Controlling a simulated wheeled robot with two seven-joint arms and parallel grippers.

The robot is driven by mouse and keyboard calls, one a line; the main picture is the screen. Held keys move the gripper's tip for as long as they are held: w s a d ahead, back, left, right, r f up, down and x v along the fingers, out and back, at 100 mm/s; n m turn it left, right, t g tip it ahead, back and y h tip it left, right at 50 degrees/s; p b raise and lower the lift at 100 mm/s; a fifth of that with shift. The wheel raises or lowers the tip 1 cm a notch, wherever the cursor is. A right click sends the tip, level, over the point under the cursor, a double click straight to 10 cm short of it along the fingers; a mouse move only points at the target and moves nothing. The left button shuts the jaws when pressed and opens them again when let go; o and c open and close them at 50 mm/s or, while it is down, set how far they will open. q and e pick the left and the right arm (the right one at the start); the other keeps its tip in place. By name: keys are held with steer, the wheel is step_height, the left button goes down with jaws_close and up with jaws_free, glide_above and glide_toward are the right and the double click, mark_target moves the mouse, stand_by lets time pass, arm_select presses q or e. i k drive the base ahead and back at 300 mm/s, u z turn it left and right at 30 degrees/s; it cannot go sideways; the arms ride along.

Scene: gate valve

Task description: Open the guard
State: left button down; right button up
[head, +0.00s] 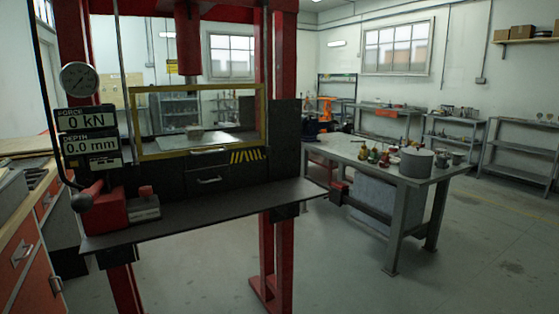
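The guard (203,153) is a clear panel in a yellow frame on the front of the red press (275,70). It stands upright in front of the press opening, below the ram (188,45). A grey handle (209,180) shows on the dark panel just below the frame, beside yellow and black stripes. Through the guard a light flat plate with a small dark block on it is visible. Neither of my grippers is in the head view.
A dark shelf (200,213) juts out below the guard. A red pump unit (103,208), a gauge (80,79) and displays reading 0 kN and 0.0 mm are at the left. A workbench (390,165) with several items stands right. Floor at front right is clear.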

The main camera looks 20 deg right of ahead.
mark_target(139, 90)
steer(key=u, duration=0.7)
steer(key=k, duration=0.2)
steer(key=z, duration=1.4)
steer(key=i, duration=1.05)
steer(key=u, duration=0.75)
